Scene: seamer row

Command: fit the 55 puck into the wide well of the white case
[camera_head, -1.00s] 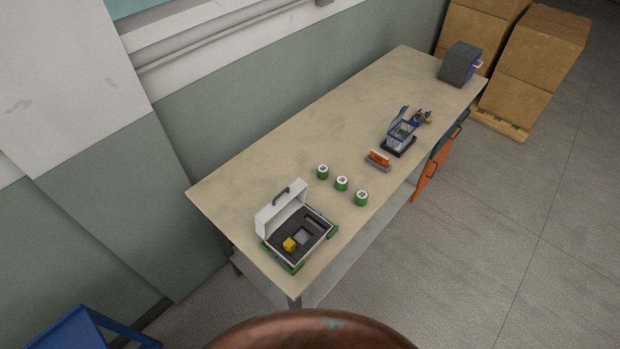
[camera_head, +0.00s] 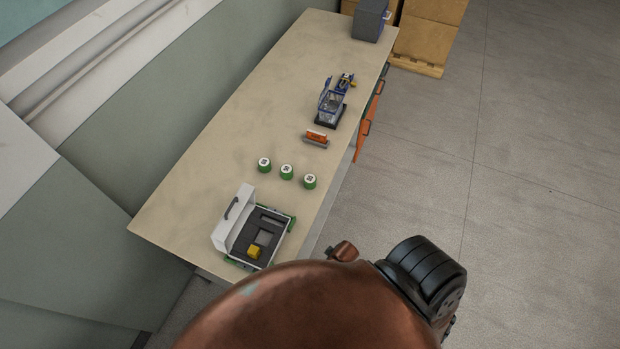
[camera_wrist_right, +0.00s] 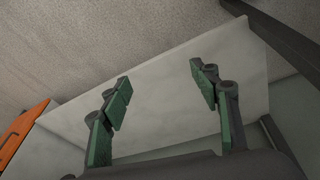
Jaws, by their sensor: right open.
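The white case (camera_head: 230,215) stands open near the close end of the bench, its lid up on the left. Its dark insert (camera_head: 269,226) has recesses, and a yellow block (camera_head: 253,252) sits at its near part. Three green pucks with white tops stand in a row beyond the case: a left one (camera_head: 264,165), a middle one (camera_head: 287,172) and a right one (camera_head: 310,181). Their markings are too small to read, so I cannot tell which is 55. In the right wrist view my right gripper (camera_wrist_right: 160,85) is open and empty, with green finger pads. My left gripper is not in view.
On the bench (camera_head: 215,135), an orange item in a grey holder (camera_head: 316,138) and a blue-grey device (camera_head: 331,105) stand beyond the pucks. A grey box (camera_head: 369,20) is at the far end. My arm covers the lower middle. Floor right of the bench is clear.

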